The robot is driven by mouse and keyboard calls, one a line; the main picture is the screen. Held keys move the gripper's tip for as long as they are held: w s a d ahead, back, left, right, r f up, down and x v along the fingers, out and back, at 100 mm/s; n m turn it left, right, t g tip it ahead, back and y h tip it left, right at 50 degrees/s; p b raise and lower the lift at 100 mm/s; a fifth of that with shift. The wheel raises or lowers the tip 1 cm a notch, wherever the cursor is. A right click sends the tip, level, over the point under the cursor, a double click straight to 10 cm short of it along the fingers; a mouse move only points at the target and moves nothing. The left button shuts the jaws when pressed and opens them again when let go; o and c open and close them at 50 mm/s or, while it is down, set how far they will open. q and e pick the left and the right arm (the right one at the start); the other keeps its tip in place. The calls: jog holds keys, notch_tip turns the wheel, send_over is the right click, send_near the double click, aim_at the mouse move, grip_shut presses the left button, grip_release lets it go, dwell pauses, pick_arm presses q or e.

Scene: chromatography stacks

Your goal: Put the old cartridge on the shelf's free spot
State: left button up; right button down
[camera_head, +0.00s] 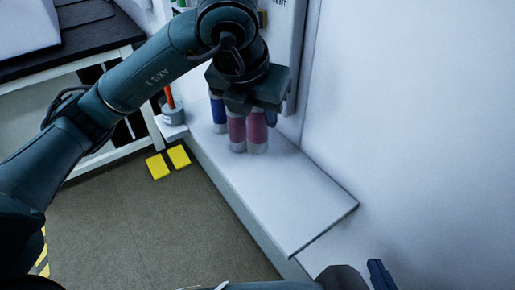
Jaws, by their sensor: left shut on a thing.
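My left gripper (252,103) is over the white shelf (300,205), pointing down and shut on a pink cartridge (257,133) with a pale lower end. A second pink cartridge (237,133) stands close beside it on the left, and a blue cartridge (219,115) is behind and further left. The gripper hides the tops of the pink cartridges. I cannot tell whether the held cartridge touches the shelf, nor which one is the old one. Dark parts at the bottom right edge seem to be my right gripper (378,275), mostly cut off.
The shelf is bare from the cartridges to its front right corner. A white wall rises on its right. A small grey container with an orange item (173,112) stands left of the shelf.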

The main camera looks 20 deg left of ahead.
aim_at(257, 137)
pick_arm(q)
jog(key=shift+f+b, duration=0.45)
jog(key=shift+f, duration=2.35)
jog(key=shift+f, duration=0.15)
jog(key=o, duration=1.1)
